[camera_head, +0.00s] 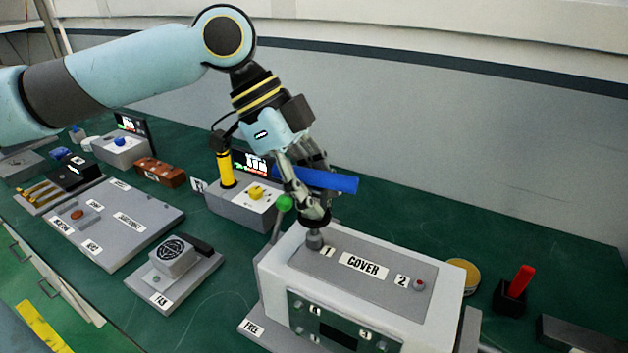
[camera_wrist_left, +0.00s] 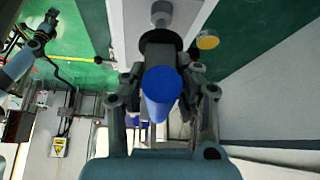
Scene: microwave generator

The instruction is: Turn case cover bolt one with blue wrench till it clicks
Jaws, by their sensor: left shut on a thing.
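The blue wrench has a blue handle (camera_head: 335,181) and a dark round head (camera_head: 316,219). My left gripper (camera_head: 308,185) is shut on the wrench above the cover (camera_head: 365,264), beside the label "1". A grey cylindrical piece (camera_head: 314,239) stands under the head at bolt one; the bolt itself is hidden. In the left wrist view the blue handle (camera_wrist_left: 161,92) lies between my fingers, with the dark head and grey piece (camera_wrist_left: 161,13) beyond it. What looks like my right gripper (camera_wrist_left: 46,24) shows small at the upper left there, its jaws unclear.
Bolt two (camera_head: 420,284) sits by the label "2" on the same cover. A green-knobbed lever (camera_head: 284,203) stands close left of the gripper. A yellow round tin (camera_head: 463,274) and a red-handled tool in a black holder (camera_head: 515,287) stand right of the case.

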